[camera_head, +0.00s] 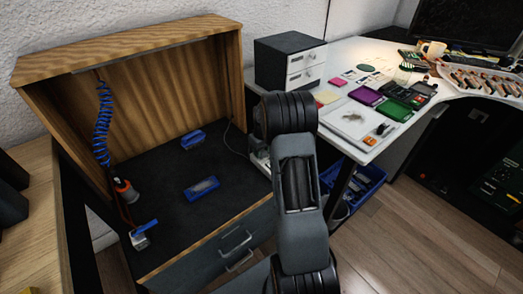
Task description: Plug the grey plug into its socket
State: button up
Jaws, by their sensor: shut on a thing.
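My arm (297,190) rises through the middle of the view, and its links hide what lies behind them. My gripper's fingers do not show. I cannot make out the grey plug. A thin dark cable (231,148) runs down the right inner side of the wooden cabinet, then right toward a pale block (260,157). The block is partly hidden by my arm, and I cannot tell if it holds the socket.
A blue coiled hose (102,125) hangs at left. A white desk (345,55) stands right, with a blue crate (362,185) below. Wood floor (430,235) is clear at lower right.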

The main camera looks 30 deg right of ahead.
jog(key=shift+f, duration=0.15)
jog(key=o, duration=1.2)
jog(key=shift+c, duration=0.2)
notch_tip(320, 180, up, 14)
jog(key=s+p, duration=0.1)
jog(key=p, duration=0.2)
jog(key=shift+f, duration=0.15)
